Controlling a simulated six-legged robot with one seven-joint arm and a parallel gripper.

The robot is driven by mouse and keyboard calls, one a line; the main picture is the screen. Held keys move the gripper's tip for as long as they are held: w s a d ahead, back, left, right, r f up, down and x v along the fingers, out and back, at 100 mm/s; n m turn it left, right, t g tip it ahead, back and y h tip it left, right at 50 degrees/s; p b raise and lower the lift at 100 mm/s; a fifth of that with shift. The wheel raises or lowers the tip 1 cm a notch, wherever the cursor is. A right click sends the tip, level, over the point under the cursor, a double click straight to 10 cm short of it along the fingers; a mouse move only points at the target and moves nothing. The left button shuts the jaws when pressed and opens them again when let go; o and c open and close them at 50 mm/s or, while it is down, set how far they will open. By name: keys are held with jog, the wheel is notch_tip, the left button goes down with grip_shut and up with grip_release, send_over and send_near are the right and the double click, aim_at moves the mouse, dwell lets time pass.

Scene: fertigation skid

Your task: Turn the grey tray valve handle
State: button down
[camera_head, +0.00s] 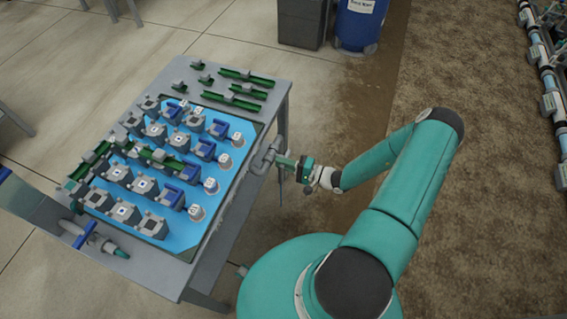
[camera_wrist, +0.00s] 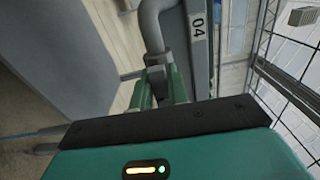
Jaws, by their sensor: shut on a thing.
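A grey bent pipe (camera_head: 264,156) sticks out from the right edge of the grey table, and it also fills the top middle of the wrist view (camera_wrist: 154,28). The grey tray valve handle (camera_wrist: 157,74) is at the lower end of this pipe, mostly hidden by the fingers. My gripper (camera_head: 281,163) comes in from the right of the table edge. In the wrist view its two green fingers (camera_wrist: 160,84) are shut on the grey handle, one on each side. The handle's exact turn angle cannot be told.
The grey table (camera_head: 272,92) carries a blue tray (camera_head: 205,232) with several pumps and fittings. A label reading 04 (camera_wrist: 198,25) is on the table side near the pipe. A blue barrel (camera_head: 358,22) and dark bin (camera_head: 302,20) stand behind.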

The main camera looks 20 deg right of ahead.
jog(key=c, duration=1.4)
grip_release()
jog(key=shift+o, duration=0.2)
jog(key=v, duration=1.4)
jog(key=shift+w+a+r, duration=0.1)
